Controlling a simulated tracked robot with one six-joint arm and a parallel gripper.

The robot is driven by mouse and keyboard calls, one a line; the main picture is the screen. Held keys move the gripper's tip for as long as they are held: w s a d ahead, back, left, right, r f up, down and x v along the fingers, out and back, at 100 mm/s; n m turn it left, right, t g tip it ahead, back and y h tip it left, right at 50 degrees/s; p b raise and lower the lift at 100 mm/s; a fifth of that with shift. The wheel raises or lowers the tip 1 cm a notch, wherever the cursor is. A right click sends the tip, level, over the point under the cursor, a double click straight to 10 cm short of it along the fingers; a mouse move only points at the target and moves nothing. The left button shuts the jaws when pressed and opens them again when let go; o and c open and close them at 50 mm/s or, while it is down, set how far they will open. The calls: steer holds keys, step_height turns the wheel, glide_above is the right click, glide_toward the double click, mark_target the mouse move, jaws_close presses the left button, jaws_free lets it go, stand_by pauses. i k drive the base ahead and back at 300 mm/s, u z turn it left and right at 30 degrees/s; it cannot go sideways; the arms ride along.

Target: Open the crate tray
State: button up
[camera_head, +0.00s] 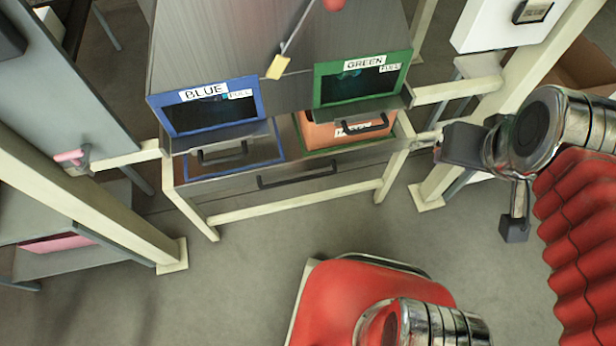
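A grey metal cabinet (240,45) on a cream frame stands at the upper middle of the head view. Its blue-framed window is labelled BLUE and its green-framed window GREEN. Below them are a blue-edged bay with a grey handle (222,152) and a green-edged bay holding an orange crate (330,131) with a dark handle. A wide grey drawer front (345,170) with a long dark handle (297,176) sits underneath and looks shut. Which part is the crate tray is not labelled. My gripper (489,188) is right of the cabinet, its dark fingertips apart, with nothing seen between them.
Cream posts (85,195) stand left of the cabinet, with another post (500,105) at the right near my gripper. A grey panel (55,85) and a low shelf with a pink item (57,243) are at the left. The floor (240,270) before the cabinet is clear.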

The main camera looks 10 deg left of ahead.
mark_target(285, 153)
steer(key=z, duration=0.1)
steer(key=k, duration=1.1)
steer(key=u, duration=1.5)
steer(key=i, duration=1)
steer(key=u, duration=0.1)
